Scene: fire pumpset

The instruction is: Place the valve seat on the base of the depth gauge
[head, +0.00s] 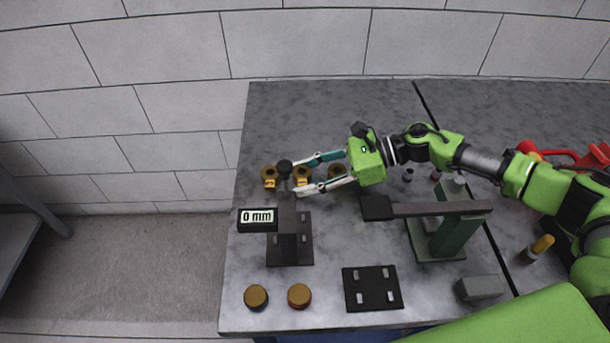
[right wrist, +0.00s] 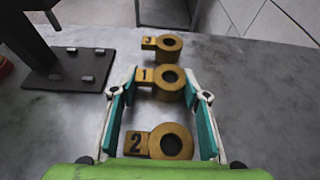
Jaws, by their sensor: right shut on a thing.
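My right gripper (head: 294,178) reaches in from the right at the back of the table, its fingers on either side of the middle brass valve seat, marked 1 (head: 302,180). In the right wrist view, the pads of the right gripper (right wrist: 161,78) are shut on this seat (right wrist: 168,76), touching its tag and ring. Seat 2 (right wrist: 171,142) lies nearer the palm between the fingers; seat 3 (right wrist: 168,43) lies beyond the tips. The depth gauge (head: 257,219) reads 0 mm, and its dark base (head: 290,254) is empty. My left gripper is out of view.
Two brass discs (head: 256,296) lie at the front left. A green stand (head: 446,238) with a dark bar is right of the gauge. Red parts (head: 560,155) are far right.

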